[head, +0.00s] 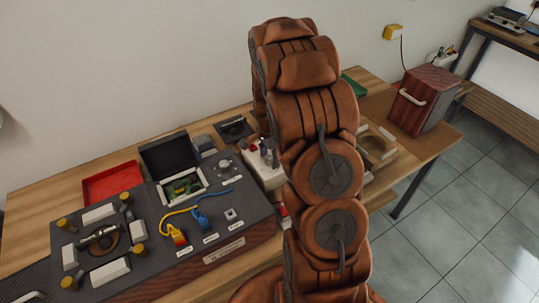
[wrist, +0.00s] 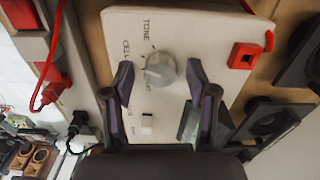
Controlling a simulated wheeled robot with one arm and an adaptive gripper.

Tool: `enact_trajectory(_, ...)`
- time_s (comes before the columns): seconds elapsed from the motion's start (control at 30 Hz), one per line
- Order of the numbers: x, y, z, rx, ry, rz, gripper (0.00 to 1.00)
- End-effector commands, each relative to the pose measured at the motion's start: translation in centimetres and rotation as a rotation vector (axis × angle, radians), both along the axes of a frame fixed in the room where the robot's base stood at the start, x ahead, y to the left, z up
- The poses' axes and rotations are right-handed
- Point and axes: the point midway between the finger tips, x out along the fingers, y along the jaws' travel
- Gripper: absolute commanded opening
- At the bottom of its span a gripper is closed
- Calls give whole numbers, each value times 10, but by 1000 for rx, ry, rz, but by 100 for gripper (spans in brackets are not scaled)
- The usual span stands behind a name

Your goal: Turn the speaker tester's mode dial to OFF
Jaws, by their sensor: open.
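The speaker tester (wrist: 205,30) is a pale box that fills the middle of the wrist view. Its round grey mode dial (wrist: 159,70) has printed labels around it. One reads TONE, one at the left looks like CELL, and another below is too small to read. I cannot tell where the dial points. My gripper (wrist: 160,76) is open, with one dark finger on each side of the dial and gaps between. In the head view the tester (head: 268,177) is mostly hidden behind my brown arm; its dial does not show there.
The tester also carries a red square part (wrist: 243,55) and a small white switch (wrist: 147,121). Dark speaker parts (wrist: 268,122) lie to the right. In the head view a grey test panel (head: 150,240), a red tray (head: 112,182) and a brown box (head: 424,100) share the wooden bench.

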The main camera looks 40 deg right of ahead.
Motion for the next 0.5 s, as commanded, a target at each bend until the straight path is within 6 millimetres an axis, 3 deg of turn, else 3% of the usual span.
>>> enact_trajectory(0.3,0,0,-1,-1,-2,0,57)
enact_trajectory(0.5,0,0,-1,-1,-2,0,36)
